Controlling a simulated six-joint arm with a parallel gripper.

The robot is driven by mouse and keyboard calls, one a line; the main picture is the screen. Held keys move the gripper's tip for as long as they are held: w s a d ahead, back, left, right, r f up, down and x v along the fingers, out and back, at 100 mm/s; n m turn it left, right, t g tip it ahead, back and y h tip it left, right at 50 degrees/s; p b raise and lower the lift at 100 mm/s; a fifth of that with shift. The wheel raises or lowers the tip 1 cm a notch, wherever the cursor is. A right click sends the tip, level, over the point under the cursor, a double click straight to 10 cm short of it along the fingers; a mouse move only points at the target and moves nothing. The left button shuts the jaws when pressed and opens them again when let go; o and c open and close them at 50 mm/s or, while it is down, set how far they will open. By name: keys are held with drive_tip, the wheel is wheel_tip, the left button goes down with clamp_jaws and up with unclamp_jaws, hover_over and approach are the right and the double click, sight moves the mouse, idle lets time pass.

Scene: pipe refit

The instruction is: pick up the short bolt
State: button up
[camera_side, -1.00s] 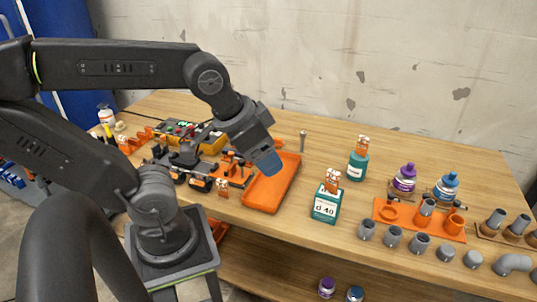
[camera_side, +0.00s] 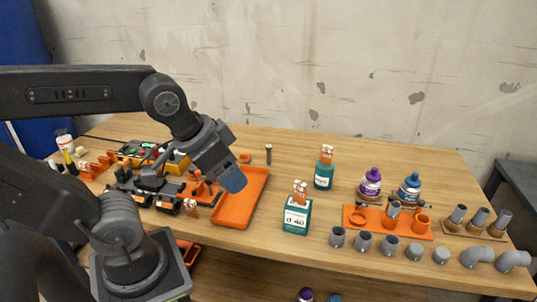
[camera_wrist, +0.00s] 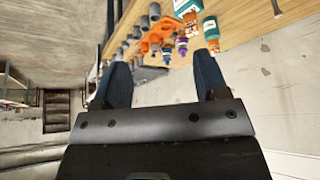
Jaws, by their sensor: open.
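A small grey bolt-like piece (camera_side: 268,153) stands upright on the table behind the orange tray in the side view. I cannot tell whether it is the short bolt, and no other piece is clear enough to name as it. My gripper (camera_side: 232,179) has blue fingertips and hangs in front of the tray's upper left part in the side view, left of the upright piece. In the wrist view my gripper (camera_wrist: 163,72) is open, with nothing between its two blue fingers.
The orange tray (camera_side: 235,212) looks empty where visible. Teal boxes and bottles (camera_side: 297,216), purple and blue bottles, an orange pipe holder (camera_side: 405,228) and grey fittings stand to the right. Tools and orange clamps crowd the left. Table behind the tray is mostly clear.

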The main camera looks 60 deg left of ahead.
drive_tip(key=shift+c, duration=0.5)
drive_tip(key=shift+c, duration=0.6)
drive_tip(key=w+a+r+n, duration=0.1)
drive_tip(key=w+a+r, duration=0.15)
drive_tip(key=w, duration=0.45)
drive_tip(key=n+g+y, duration=0.2)
drive_tip(key=n+y, duration=0.1)
drive_tip(key=n, duration=0.4)
hover_over(267, 147)
drive_tip(key=s+d, duration=0.4)
wheel_tip(267, 147, down, 18)
drive_tip(key=r, duration=0.1)
drive_tip(key=shift+a+x, duration=0.15)
drive_tip(key=shift+x, duration=3.6)
drive_tip(key=shift+a+x, duration=0.2)
drive_tip(key=shift+x, duration=3.55)
drive_tip(key=shift+w+r, duration=0.15)
